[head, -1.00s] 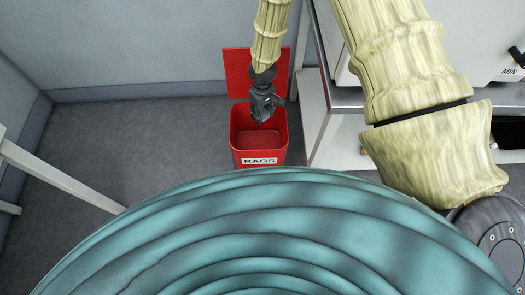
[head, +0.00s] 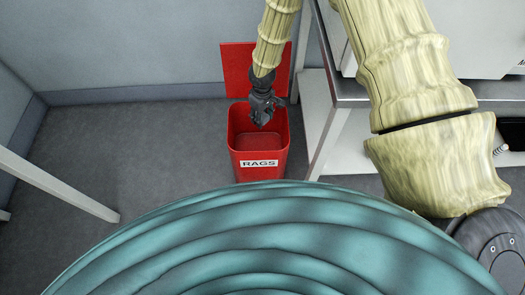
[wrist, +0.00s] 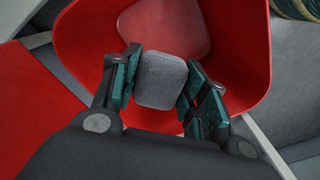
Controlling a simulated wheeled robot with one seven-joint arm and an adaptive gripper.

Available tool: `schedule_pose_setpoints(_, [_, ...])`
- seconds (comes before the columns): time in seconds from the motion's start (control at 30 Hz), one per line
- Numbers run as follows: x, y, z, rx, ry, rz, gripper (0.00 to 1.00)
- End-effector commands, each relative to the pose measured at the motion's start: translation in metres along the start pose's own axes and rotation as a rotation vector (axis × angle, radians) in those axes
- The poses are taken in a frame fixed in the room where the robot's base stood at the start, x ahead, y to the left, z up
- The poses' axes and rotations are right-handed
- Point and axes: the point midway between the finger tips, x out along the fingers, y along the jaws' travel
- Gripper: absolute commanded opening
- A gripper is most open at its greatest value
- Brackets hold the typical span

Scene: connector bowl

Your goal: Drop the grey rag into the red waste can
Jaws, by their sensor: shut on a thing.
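The red waste can (head: 259,165) stands on the floor with its lid (head: 239,71) raised at the back and a RAGS label on its front. My gripper (head: 262,120) is over the can's opening in the head view. In the wrist view my gripper (wrist: 155,95) is shut on the grey rag (wrist: 160,80), which sits between the two fingers. The can's open inside (wrist: 235,50) shows behind and around the rag. The rag cannot be made out in the head view.
A white shelf unit (head: 324,115) stands just right of the can. A pale table leg (head: 60,187) is at the left. Grey floor (head: 140,140) lies clear left of the can.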

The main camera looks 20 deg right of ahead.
Motion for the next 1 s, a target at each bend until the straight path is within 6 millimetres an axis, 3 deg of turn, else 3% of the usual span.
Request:
schedule_pose_setpoints(0.13, [0.0150, 0.0001, -0.0001, 0.001, 0.000, 0.000, 0.24])
schedule_pose_setpoints(0.47, [0.0168, 0.0001, -0.0001, 0.001, 0.000, 0.000, 0.24])
schedule_pose_setpoints(0.5, [0.0168, 0.0001, 0.0000, 0.001, 0.000, 0.000, 0.46])
schedule_pose_setpoints(0.63, [0.0168, 0.0001, 0.0000, 0.001, 0.000, 0.000, 0.69])
schedule_pose_setpoints(1.0, [0.0151, 0.0001, 0.0000, 0.001, 0.000, 0.000, 0.69])
